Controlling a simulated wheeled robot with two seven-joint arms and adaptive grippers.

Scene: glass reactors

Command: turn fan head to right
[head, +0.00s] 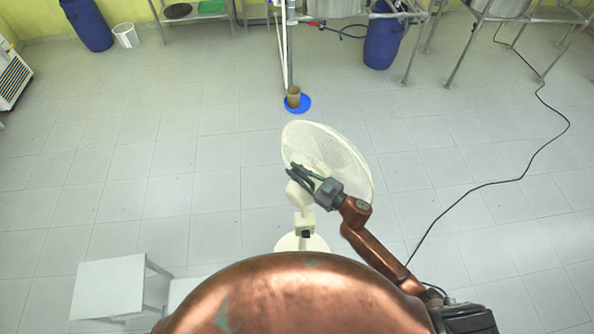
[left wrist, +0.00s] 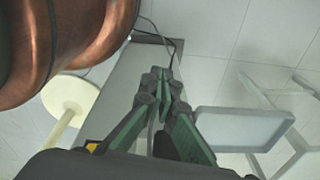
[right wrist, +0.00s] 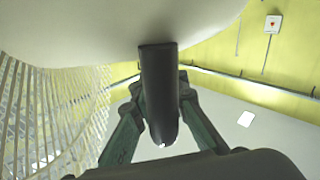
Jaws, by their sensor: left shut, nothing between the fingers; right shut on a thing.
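The white standing fan has a round wire grille (head: 335,150) near the middle of the head view, tilted and facing up to the right. Its base (head: 292,243) is partly hidden behind my copper body. My right gripper (head: 300,175) is at the near side of the fan head. In the right wrist view the gripper is shut on a dark rounded knob (right wrist: 158,75) that sticks out from the white fan housing (right wrist: 100,25). My left gripper (left wrist: 162,85) is shut and empty in the left wrist view, away from the fan head. It is not in the head view.
A white stool (head: 108,287) stands at the lower left. A brown cup (head: 293,97) is on a blue disc (head: 304,105) beyond the fan. A black cable (head: 500,181) curves over the floor at right. Blue barrels (head: 383,40) and metal frames line the back.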

